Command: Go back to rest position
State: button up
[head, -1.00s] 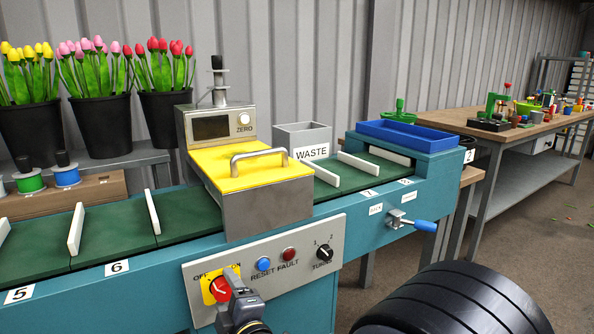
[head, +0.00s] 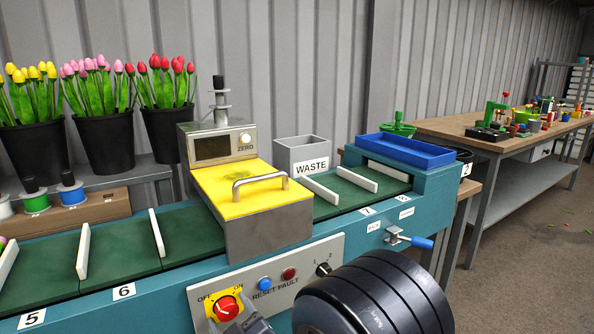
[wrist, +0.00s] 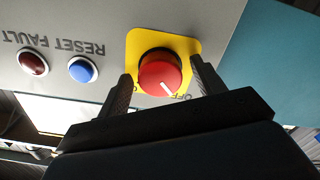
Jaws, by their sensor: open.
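My gripper (head: 250,326) shows only in part at the bottom edge of the head view, just below and right of the red knob (head: 226,308). In the wrist view, my gripper (wrist: 161,72) is open, its two black fingers on either side of the red knob (wrist: 160,72) in the picture. Nothing is held. Whether the fingers touch the knob cannot be told. The knob sits on a yellow plate (wrist: 135,42) marked OFF and ON, and its white line slants toward the OFF lettering in the wrist view.
The teal conveyor machine (head: 420,210) with its yellow-lidded box (head: 225,195) fills the middle. A blue lever (head: 423,243) sticks out at right. A WASTE bin (head: 303,150) and blue tray (head: 405,148) stand behind. Open floor (head: 530,260) lies at right.

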jog(key=shift+m+p, duration=1.15)
jog(key=shift+m, duration=0.45)
jog(key=shift+s+d, duration=0.1)
